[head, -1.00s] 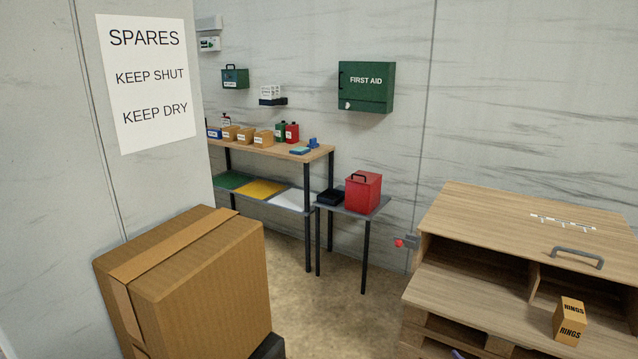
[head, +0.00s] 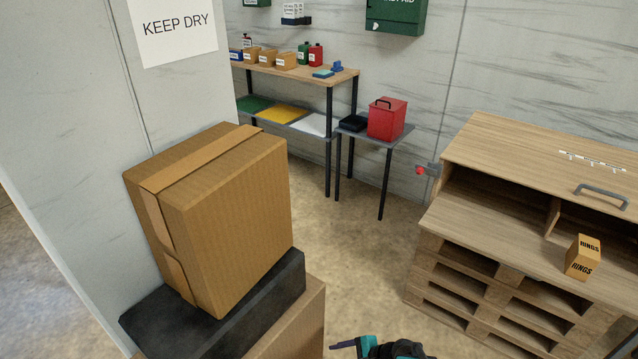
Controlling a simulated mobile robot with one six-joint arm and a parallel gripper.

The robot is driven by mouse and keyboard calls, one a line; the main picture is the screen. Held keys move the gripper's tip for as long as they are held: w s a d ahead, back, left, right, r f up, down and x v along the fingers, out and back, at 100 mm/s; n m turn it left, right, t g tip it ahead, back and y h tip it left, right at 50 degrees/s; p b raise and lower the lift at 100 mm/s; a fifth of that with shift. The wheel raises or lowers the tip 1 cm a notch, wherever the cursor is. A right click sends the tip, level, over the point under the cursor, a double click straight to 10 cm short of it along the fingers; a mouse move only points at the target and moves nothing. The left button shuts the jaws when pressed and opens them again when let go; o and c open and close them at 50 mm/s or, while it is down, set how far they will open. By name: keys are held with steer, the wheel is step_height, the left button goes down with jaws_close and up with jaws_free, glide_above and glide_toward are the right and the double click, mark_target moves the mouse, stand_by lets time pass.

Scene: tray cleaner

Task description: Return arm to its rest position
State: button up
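Part of my arm, dark with teal, shows at the bottom edge of the head view, right of the stacked boxes and left of the wooden cabinet. A thin dark piece sticks out from it to the left; I cannot tell whether it is part of my gripper. My gripper's fingertips cannot be made out, and most of the arm is below the frame.
A cardboard box (head: 235,235) stands on a black case (head: 262,308) at left. A wooden cabinet (head: 490,216) on pallets stands at right, a RINGS box (head: 582,258) on its ledge. A side table with a red bin (head: 386,120) is behind. Floor (head: 375,265) between is clear.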

steer(key=s+f+n+g+h, duration=0.2)
steer(key=s+f+n+g, duration=0.15)
steer(key=s, duration=0.25)
steer(key=s+f+n+g+h, duration=0.1)
steer(key=s+f+n+g, duration=0.1)
steer(key=s+n, duration=0.3)
steer(key=s+d+f+n+g+h, duration=0.1)
steer(key=s+d+n+g+h, duration=0.2)
steer(key=d, duration=0.7)
steer(key=s+n+h, duration=0.2)
steer(key=s+n, duration=0.2)
steer(key=s, duration=0.1)
steer(key=shift+d, duration=0.35)
